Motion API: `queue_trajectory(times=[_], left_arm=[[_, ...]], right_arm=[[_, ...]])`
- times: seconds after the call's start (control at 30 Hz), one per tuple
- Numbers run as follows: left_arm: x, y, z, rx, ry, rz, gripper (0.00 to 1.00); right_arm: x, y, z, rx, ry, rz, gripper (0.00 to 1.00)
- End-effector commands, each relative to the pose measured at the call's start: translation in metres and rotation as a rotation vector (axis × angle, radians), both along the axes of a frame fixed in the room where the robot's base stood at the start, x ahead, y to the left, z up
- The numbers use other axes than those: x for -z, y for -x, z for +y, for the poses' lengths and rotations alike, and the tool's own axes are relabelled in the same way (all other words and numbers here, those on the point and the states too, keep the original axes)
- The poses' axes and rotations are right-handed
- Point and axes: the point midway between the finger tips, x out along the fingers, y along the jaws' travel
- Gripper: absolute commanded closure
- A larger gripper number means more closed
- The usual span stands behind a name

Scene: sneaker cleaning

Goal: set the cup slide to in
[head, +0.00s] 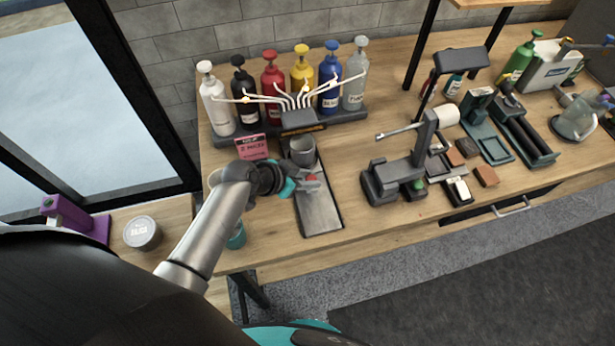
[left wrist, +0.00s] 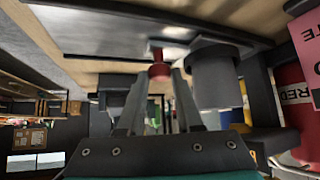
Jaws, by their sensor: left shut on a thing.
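The cup slide (head: 320,213) is a long grey metal plate in a dark frame, running from the dispenser towards the table's front edge. A grey cup (head: 302,150) stands upright at its far end, near the nozzles; it also shows in the left wrist view (left wrist: 213,80). A red knob (head: 311,177) is on the slide, just in front of the cup. My left gripper (head: 308,184) is shut on this knob, which is between the fingertips in the left wrist view (left wrist: 159,70). The fingers hide part of the knob and the slide. My right gripper is not in view.
Several pump bottles (head: 330,82) stand behind the dispenser (head: 303,119) with its white tubes. A pink sign (head: 252,148) is left of the cup. A dark stand (head: 398,178) is to the right. The front of the slide is clear.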

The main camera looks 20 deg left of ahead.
Motion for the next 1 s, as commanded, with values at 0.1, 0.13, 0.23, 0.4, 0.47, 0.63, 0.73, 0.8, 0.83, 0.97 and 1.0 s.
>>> queue_trajectory(times=[0.1,0.13,0.23,0.4,0.47,0.63,0.73,0.8,0.83,0.97,1.0], left_arm=[[0.002,-0.012,0.009,0.001,-0.005,-0.002,1.0],[0.003,-0.016,0.011,0.001,-0.004,-0.003,1.0],[0.003,-0.026,0.019,0.001,-0.005,-0.002,1.0],[0.001,-0.032,0.023,-0.001,-0.003,0.0,1.0],[0.001,-0.033,0.023,-0.002,-0.003,0.0,1.0],[0.0,-0.033,0.024,-0.004,-0.005,-0.002,1.0],[0.0,-0.033,0.024,-0.003,-0.005,-0.002,0.54],[0.0,-0.033,0.024,-0.004,-0.004,-0.003,0.47],[0.0,-0.033,0.024,-0.003,-0.004,-0.002,0.43],[0.0,-0.033,0.023,-0.001,-0.003,-0.001,0.36],[0.0,-0.033,0.023,-0.001,-0.003,-0.001,0.36]], right_arm=[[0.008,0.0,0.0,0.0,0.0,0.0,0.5],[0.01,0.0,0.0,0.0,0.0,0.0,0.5],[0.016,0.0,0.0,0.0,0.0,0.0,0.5],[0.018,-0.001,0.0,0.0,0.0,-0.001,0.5],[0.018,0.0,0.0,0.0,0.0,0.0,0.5],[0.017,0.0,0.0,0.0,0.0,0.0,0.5],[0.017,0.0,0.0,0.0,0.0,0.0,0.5],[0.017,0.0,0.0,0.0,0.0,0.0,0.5],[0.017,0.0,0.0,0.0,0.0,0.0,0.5],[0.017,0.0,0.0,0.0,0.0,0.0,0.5],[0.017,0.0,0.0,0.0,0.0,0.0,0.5]])
